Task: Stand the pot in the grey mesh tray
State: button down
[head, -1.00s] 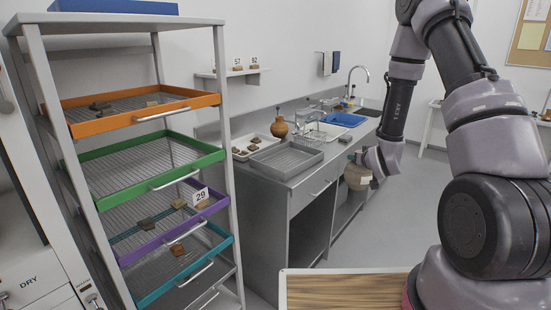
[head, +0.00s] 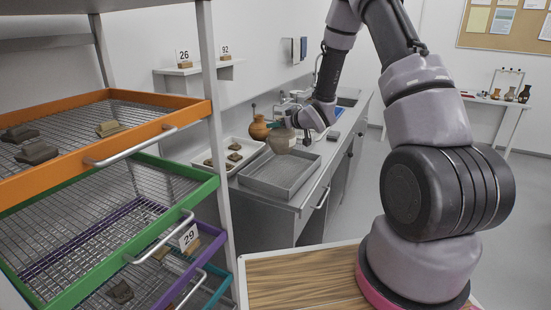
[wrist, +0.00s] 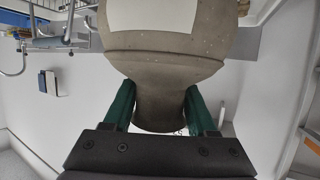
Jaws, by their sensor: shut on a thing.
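The pot (head: 283,139) is a grey-brown vessel with a pale label. It hangs in my gripper (head: 288,121) above the back end of the grey mesh tray (head: 308,170). In the wrist view the two green fingers of my gripper (wrist: 160,112) are shut on either side of the neck of the pot (wrist: 165,70), which has a whitish label on its body. The tray lies on the counter and looks empty. A gap under the pot is hard to judge.
An orange-brown jug (head: 259,129) stands on the counter just left of the pot. A white tray (head: 229,170) with several sherds lies left of the mesh tray. The drawer rack (head: 209,110) rises in the left foreground. A wooden surface (head: 300,275) is in front.

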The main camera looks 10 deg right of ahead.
aim_at(278, 144)
notch_tip(278, 144, down, 8)
jog(key=shift+f, duration=0.2)
dwell(0.3)
jog(key=shift+c, duration=1)
grip_release()
jog(key=shift+f, duration=0.15)
